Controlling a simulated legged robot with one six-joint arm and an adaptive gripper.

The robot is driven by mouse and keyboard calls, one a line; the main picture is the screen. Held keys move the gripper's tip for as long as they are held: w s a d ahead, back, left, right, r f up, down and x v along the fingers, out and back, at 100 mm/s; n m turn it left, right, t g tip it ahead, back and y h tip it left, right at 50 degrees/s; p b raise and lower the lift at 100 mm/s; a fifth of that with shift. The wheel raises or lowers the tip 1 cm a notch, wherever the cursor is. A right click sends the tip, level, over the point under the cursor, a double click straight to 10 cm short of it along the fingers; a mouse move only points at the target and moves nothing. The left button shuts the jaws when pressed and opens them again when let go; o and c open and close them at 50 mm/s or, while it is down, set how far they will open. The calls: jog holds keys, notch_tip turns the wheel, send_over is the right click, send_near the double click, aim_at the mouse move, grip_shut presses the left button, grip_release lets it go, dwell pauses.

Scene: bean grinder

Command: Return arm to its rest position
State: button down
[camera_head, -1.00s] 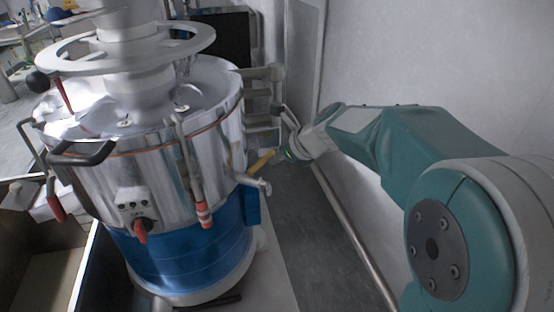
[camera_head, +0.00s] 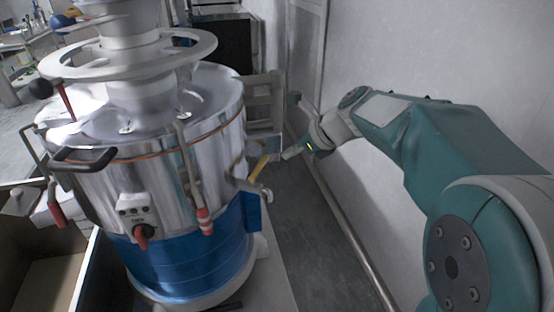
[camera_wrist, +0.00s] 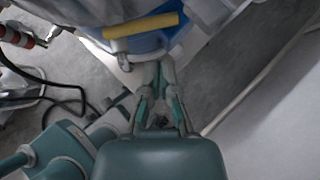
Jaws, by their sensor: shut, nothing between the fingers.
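The bean grinder (camera_head: 150,190) is a large steel drum with a blue base, at the left of the head view. A yellow-handled lever (camera_head: 259,167) sticks out at its right side; the yellow bar also shows at the top of the wrist view (camera_wrist: 141,25). My gripper (camera_wrist: 160,62) is shut and empty in the wrist view, its fingertips close below the grinder's blue part in that picture. In the head view my wrist is right of the lever, and the fingertips are hard to make out there. My teal arm reaches in from the right.
Grey floor (camera_head: 305,215) lies clear between the grinder and the wall. An open box (camera_head: 55,270) stands at the lower left.

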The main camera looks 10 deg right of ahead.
jog(key=v, duration=0.5)
jog(key=s+d+f+n+h, duration=0.1)
jog(key=s+f+n+h, duration=0.2)
jog(key=s+n, duration=0.9)
jog(key=s+f+n+h, duration=0.4)
jog(key=s+n, duration=0.8)
jog(key=n, duration=0.1)
jog(key=shift+d+f+n, duration=0.3)
jog(key=shift+d+f, duration=0.1)
